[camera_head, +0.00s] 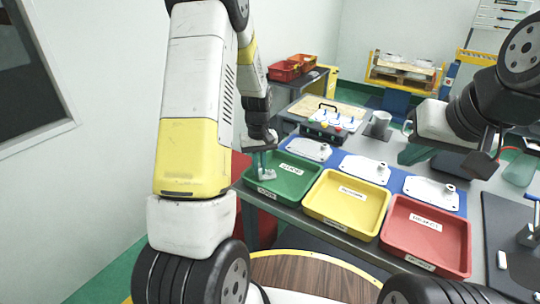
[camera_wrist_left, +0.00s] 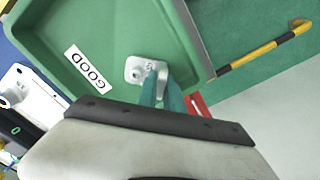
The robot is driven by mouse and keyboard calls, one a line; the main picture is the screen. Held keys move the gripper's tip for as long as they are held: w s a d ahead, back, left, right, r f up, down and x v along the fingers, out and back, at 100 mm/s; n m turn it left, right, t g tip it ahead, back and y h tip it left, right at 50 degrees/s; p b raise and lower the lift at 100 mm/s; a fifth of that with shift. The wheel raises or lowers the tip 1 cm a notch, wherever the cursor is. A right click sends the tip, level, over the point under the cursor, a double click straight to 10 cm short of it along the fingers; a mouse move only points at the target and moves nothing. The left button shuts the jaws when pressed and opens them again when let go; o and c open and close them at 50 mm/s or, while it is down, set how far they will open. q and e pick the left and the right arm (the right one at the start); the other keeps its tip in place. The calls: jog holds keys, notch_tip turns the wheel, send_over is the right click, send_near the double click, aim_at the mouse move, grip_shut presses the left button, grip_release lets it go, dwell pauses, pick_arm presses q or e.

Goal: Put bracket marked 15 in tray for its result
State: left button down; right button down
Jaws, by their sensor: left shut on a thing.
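My left gripper (camera_head: 261,160) reaches down into the green tray (camera_head: 301,194). Its teal fingers are shut on a small grey metal bracket (camera_head: 267,174). In the left wrist view the bracket (camera_wrist_left: 138,68) is at the fingertips, over the tray floor near a wall; whether it touches the floor I cannot tell. The green tray (camera_wrist_left: 115,35) has a label reading GOOD. No number is legible on the bracket. A yellow tray (camera_head: 346,205) and a red tray (camera_head: 426,236) stand to its right. My right gripper (camera_head: 414,153) is over the table's right side; its jaws are unclear.
White plate-like castings (camera_head: 309,149) (camera_head: 365,169) (camera_head: 431,193) lie on a blue mat behind the trays. A dark mat with equipment (camera_head: 509,240) is at the right.

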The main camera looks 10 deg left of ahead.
aim_at(260, 165)
pick_arm(q)
jog(key=c, duration=1.5)
grip_release()
jog(key=shift+f, duration=0.1)
notch_tip(260, 165, up, 12)
jog(key=s+d+r+m+t+h, duration=0.1)
jog(key=s+d+r+m+t, duration=0.15)
jog(key=s+r, duration=0.75)
jog(key=s+d+r+m+t, duration=0.1)
jog(key=s+r+t, duration=0.1)
jog(key=s, duration=0.4)
jog(key=s+d+r+m+t+h, duration=0.1)
jog(key=s+d+r+m, duration=0.1)
jog(key=s, duration=0.5)
jog(key=shift+d+r+t, duration=0.25)
jog(key=shift+r+t, duration=0.1)
jog(key=shift+r, duration=0.25)
jog(key=shift+s, duration=0.1)
